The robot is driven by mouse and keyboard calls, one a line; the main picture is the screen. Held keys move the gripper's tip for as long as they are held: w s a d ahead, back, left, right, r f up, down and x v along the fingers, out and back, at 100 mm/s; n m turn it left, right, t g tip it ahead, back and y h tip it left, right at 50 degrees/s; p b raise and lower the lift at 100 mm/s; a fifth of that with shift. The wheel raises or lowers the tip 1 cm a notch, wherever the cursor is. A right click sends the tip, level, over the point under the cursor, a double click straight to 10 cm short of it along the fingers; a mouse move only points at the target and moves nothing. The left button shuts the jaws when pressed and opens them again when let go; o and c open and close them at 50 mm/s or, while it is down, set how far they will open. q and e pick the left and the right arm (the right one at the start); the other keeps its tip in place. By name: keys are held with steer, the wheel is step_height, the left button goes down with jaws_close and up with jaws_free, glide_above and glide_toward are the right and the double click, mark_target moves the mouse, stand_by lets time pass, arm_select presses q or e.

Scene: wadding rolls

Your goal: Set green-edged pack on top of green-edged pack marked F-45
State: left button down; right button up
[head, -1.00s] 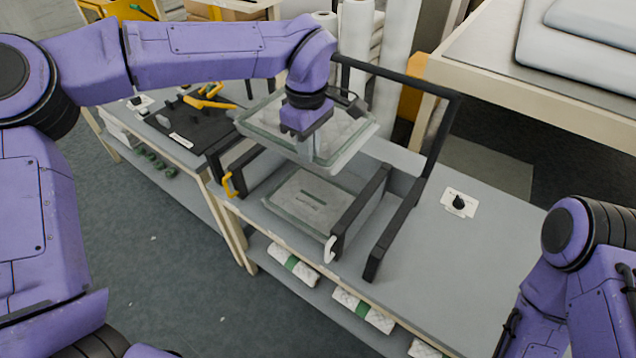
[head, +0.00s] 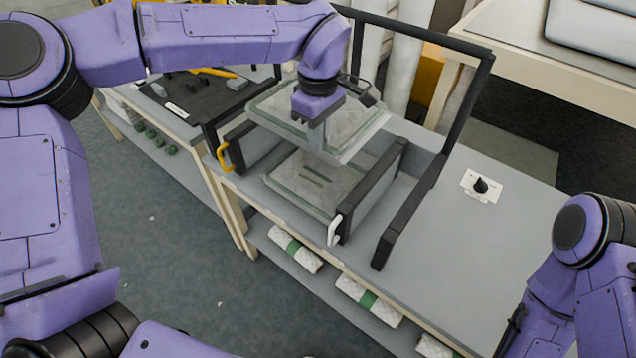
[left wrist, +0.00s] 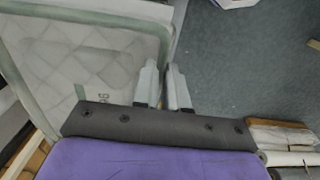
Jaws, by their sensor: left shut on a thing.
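My left gripper (head: 318,142) is shut on the near edge of a clear-wrapped, green-edged pack (head: 357,122) and holds it roughly level in the head view. A second green-edged pack (head: 292,178) lies flat below it on the bench, between black side rails. The held pack hides the far part of the lower one, and a gap seems to remain between them. Dark print on the lower pack is too small to read. In the left wrist view a quilted pack (left wrist: 70,60) with a pale green edge is left of the fingers. My right gripper is out of view.
A tall black frame (head: 470,100) stands right of the packs. Black rails (head: 372,190) with a white handle (head: 334,230) and a yellow handle (head: 224,157) flank them. A knob plate (head: 480,187) is on the clear bench (head: 450,240) to the right. White rolls stand behind.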

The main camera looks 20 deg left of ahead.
arm_select(q)
steer(key=shift+s+f, duration=0.15)
steer(key=shift+f, duration=0.55)
step_height(320, 180, down, 16)
steer(key=shift+s+f+p, duration=0.1)
steer(key=shift+f+p, duration=0.05)
steer(key=shift+p, duration=0.8)
steer(key=shift+f, duration=0.3)
steer(key=shift+f, duration=0.4)
steer(key=c, duration=1.2)
jaws_free()
steer(key=shift+o, duration=0.2)
